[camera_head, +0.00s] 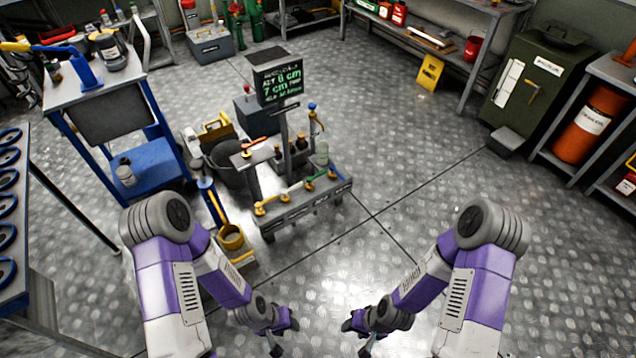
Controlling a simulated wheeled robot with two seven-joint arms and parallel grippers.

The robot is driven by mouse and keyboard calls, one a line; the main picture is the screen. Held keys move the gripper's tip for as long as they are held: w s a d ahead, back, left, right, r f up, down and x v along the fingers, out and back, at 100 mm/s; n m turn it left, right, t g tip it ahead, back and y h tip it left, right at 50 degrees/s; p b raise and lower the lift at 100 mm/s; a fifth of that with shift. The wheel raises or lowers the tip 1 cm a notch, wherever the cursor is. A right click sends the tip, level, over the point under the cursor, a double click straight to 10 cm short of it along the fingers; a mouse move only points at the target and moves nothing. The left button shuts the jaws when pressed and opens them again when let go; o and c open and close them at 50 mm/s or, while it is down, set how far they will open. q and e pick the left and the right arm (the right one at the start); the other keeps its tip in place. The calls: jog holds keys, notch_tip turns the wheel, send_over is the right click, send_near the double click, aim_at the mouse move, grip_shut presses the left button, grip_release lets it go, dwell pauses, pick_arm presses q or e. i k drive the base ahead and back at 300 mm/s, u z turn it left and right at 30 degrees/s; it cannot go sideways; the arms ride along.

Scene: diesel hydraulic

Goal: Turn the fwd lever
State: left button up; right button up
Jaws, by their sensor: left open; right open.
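The labels are too small to read, so I cannot tell which is the fwd lever. My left gripper (283,335) and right gripper (362,336) are open and empty, low in front, apart from the stand.
A dark display with green text (279,84) rises above the stand. A blue-framed cart (108,84) stands at the left. A green cabinet (532,85) stands at the right. The floor right of the stand is clear.

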aim_at(284, 191)
jog(key=z, duration=0.05)
jog(key=i, duration=1.65)
jog(key=u, duration=1.15)
